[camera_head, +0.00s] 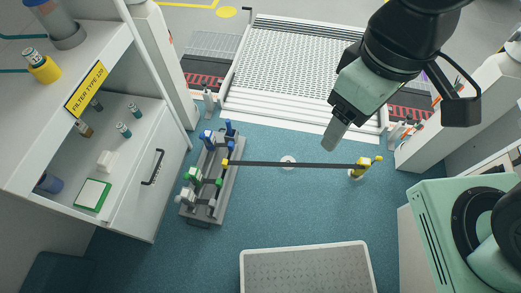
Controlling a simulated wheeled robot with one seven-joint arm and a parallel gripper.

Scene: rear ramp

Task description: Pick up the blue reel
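A grey rack (202,205) stands on the blue floor left of centre and holds several small blue, yellow, green and white parts. The blue reel (207,138) appears to be among the blue parts at the rack's far end; another blue part (229,129) sits close by, and they are too small to tell apart surely. My gripper (335,135) hangs at the upper right, well right of the rack and apart from it. I see its fingers nearly edge-on, so their opening is unclear. Nothing shows held in it.
A dark strap (295,164) runs from the rack to a yellow post (360,169), crossing below my gripper. A ramp (295,70) lies behind, a cabinet (145,165) at left and a grey-topped platform (305,272) in front.

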